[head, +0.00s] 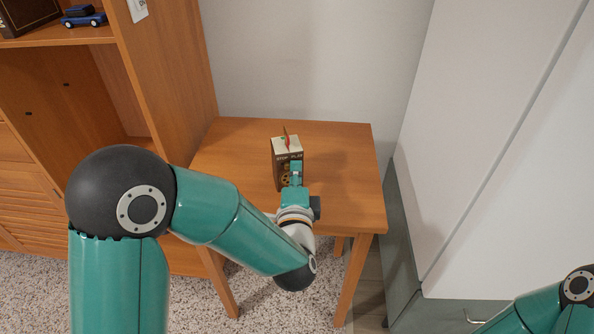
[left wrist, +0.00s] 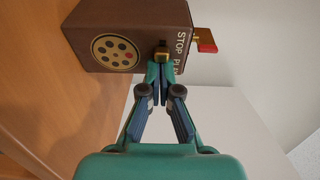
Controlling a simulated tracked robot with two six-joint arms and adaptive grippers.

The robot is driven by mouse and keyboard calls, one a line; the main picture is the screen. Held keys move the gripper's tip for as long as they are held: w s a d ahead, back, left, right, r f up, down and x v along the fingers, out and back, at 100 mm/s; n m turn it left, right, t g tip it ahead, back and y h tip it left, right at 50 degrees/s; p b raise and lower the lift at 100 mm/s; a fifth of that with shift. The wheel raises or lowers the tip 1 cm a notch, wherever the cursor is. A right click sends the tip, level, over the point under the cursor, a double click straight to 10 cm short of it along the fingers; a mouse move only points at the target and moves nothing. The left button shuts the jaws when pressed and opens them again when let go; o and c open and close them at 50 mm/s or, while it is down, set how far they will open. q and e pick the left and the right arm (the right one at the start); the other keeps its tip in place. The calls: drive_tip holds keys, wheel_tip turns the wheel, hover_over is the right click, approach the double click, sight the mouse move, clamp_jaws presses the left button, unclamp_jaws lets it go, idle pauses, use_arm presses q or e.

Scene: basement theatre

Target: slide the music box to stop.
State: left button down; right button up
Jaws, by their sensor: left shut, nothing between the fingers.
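The music box (head: 287,144), brown with a pale top edge and the words STOP and PLAY, stands upright on the small wooden table (head: 345,155). In the left wrist view the music box (left wrist: 160,22) shows sideways, with a round gold disc on its face and a small brass knob (left wrist: 162,53) between the words. My left gripper (head: 296,167) is shut and empty in front of the box. Its fingertips (left wrist: 158,72) meet or nearly meet the knob; contact is unclear. My right gripper is out of view.
A red-tipped crank or flag (left wrist: 206,43) sticks out from the box. A wooden shelf (head: 160,70) with a blue toy car (head: 84,17) stands left. A white cabinet (head: 470,130) stands right. The tabletop around the box is clear.

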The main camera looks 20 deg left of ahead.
use_arm(q)
drive_tip(key=shift+s, duration=0.1)
drive_tip(key=v, duration=0.7)
drive_tip(key=shift+s, duration=0.2)
